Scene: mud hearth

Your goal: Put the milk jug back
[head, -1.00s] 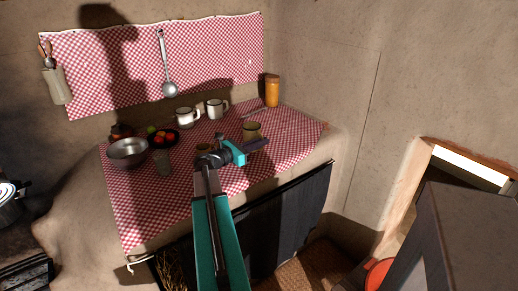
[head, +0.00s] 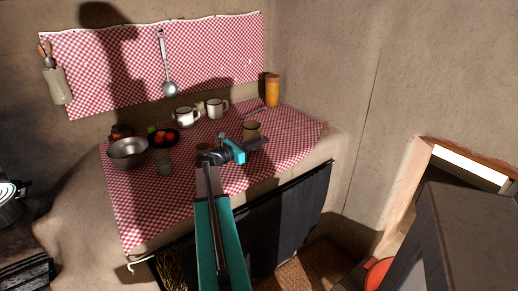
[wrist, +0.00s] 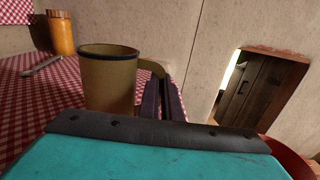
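The milk jug, a tan enamel vessel with a dark rim, shows in the head view (head: 252,129) near the right part of the checked cloth. In the wrist view the jug (wrist: 107,82) is upright, with its handle curving right to my fingers. My gripper (head: 262,141) has its dark purple fingers close together at the jug's right side. In the wrist view the gripper (wrist: 162,95) appears shut on the handle; the fingers hide the handle's lower part. The jug's base is hidden behind my teal gripper body, so I cannot tell whether it touches the cloth.
Two pale mugs (head: 186,117) stand behind the jug. An orange jar (head: 272,91) stands at the back right corner. A metal bowl (head: 127,152), a dark plate of fruit and a glass (head: 164,163) are at the left. The cloth's right end (head: 300,133) is clear.

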